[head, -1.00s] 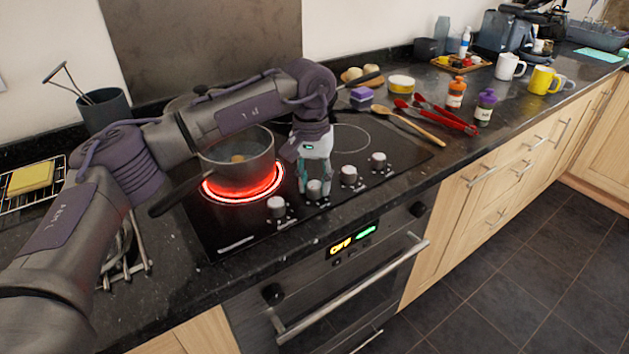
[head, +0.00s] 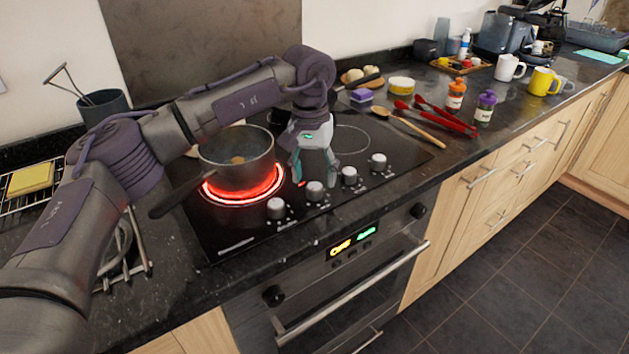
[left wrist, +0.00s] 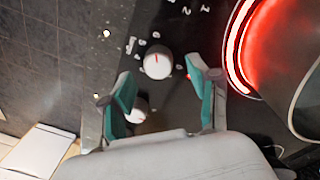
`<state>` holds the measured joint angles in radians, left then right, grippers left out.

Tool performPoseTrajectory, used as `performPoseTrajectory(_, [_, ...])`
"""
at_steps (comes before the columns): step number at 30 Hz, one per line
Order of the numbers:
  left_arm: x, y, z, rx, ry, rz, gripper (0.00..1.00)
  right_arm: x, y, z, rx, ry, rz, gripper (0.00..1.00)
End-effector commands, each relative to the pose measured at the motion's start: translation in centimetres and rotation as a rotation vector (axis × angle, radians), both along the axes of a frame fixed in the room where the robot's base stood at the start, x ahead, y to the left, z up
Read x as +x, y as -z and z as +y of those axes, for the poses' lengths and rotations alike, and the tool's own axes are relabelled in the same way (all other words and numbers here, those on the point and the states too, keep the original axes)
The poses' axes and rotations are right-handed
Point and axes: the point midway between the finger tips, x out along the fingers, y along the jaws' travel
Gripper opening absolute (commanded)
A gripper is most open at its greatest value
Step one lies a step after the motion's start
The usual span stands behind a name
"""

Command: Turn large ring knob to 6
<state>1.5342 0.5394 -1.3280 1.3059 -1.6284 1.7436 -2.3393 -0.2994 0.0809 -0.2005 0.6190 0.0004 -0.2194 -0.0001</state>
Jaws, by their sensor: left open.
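A row of several white knobs lines the front of the black hob. The second knob from the left (head: 315,191) stands just below my left gripper (head: 316,181). The gripper is open and empty, its fingers spread above the hob. In the left wrist view, a white knob with a red line (left wrist: 157,66) shows between and beyond the fingertips of my left gripper (left wrist: 162,72). My right gripper is out of view.
A dark pot (head: 236,160) stands on the glowing ring, its handle (head: 172,197) reaching toward the front left. Another white knob (left wrist: 137,110) lies near the left finger in the wrist view. Wooden and red utensils (head: 445,117) lie at the right. An oven handle (head: 350,292) runs below.

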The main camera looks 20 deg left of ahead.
Motion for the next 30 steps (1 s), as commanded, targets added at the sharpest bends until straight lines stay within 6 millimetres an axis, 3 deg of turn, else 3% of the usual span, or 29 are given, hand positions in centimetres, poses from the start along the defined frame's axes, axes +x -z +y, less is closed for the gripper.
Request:
performPoseTrajectory(6, [0.1,-5.0,0.2,-0.002,0.0,-0.004,0.61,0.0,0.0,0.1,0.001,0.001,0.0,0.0])
performPoseTrajectory(13, [0.0,-8.6,0.4,-0.001,0.001,-0.003,0.61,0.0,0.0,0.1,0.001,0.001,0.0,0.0])
performPoseTrajectory(18, [0.0,-9.6,0.4,-0.001,0.001,0.0,0.61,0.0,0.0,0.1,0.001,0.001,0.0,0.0])
performPoseTrajectory(30, [0.0,-9.6,0.4,-0.001,0.001,0.0,0.61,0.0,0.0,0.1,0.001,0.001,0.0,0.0])
